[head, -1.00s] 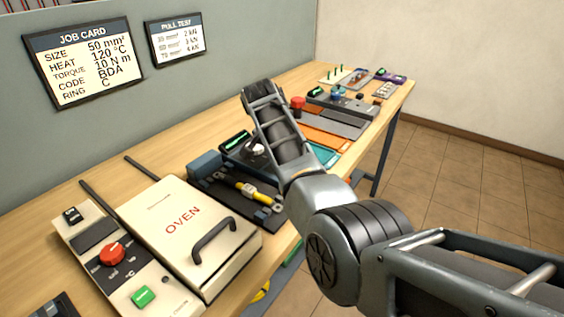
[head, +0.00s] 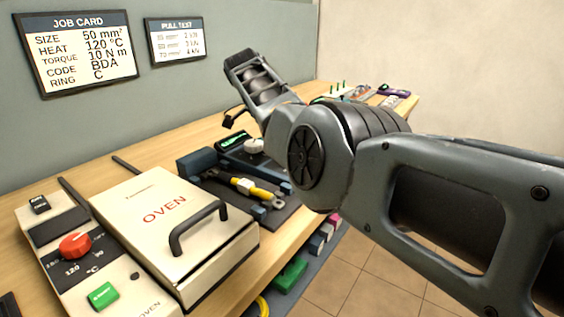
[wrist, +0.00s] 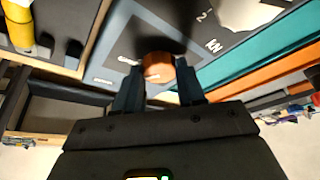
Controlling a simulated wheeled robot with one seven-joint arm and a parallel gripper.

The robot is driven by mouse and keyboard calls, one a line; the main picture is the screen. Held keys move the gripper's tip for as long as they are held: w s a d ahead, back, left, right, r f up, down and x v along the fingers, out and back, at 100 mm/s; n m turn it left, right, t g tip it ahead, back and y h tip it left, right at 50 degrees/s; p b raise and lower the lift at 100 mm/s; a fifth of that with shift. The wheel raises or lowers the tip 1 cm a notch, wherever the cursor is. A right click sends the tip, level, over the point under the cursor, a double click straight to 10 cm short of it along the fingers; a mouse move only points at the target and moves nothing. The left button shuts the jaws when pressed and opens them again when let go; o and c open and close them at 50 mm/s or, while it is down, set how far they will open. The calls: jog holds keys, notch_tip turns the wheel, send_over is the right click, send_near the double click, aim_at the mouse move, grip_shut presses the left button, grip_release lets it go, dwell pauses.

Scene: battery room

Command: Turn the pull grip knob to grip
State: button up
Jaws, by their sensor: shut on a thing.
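In the wrist view my gripper (wrist: 160,88) is shut on a round copper-coloured knob (wrist: 158,67), the pull grip knob. One dark finger is on each side of it. The knob stands on a grey panel whose lettering by the knob is partly hidden and too small to read, so I cannot tell its setting. In the head view my arm hides this knob, and the gripper is not clearly visible.
A white dial (wrist: 250,10) with "2" and "kN" beside it is close to the gripper.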

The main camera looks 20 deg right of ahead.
jog(key=shift+m+b, duration=0.4)
jog(key=shift+b, duration=0.1)
jog(key=o, duration=1)
jog(key=shift+o, duration=0.2)
jog(key=shift+r, duration=0.15)
